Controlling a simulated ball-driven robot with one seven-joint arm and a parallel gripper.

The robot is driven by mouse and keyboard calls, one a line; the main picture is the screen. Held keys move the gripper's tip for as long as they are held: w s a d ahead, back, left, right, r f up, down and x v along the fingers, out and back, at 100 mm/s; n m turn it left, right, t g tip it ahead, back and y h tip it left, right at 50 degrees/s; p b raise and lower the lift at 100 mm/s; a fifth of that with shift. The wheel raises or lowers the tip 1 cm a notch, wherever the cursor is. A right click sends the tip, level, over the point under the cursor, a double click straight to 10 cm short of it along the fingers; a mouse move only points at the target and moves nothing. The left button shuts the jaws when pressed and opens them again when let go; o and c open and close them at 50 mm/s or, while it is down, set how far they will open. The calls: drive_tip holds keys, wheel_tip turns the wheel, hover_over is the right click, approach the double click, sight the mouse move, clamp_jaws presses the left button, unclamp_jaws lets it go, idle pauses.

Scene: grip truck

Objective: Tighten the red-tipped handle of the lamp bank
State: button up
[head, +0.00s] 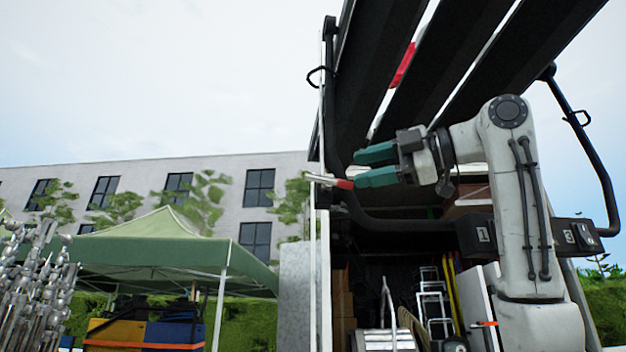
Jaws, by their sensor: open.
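The lamp bank (425,85) is a set of long dark panels that fills the top right of the head view, held in a black tube yoke. The red-tipped handle (345,184) sticks out at the left side of the yoke, a short metal bar with a red end. My gripper (362,166) has two teal fingers and points left at the handle. Its fingers are open. The red tip lies at or just before the lower finger's end; I cannot tell whether they touch.
The yoke's black tube (400,224) runs close below my gripper, with a numbered black box (484,236) on it. The open truck (345,290) behind holds ladders and boxes. A green canopy (150,250) and metal stands (35,290) are at left. Open air lies left of the handle.

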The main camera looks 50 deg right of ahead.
sight(327, 178)
drive_tip(key=p+x, duration=0.2)
drive_tip(key=x, duration=0.7)
drive_tip(key=shift+w+f+p, duration=0.1)
drive_tip(key=shift+w+p, duration=0.3)
drive_tip(key=shift+w, duration=0.05)
drive_tip(key=shift+c, duration=0.3)
clamp_jaws()
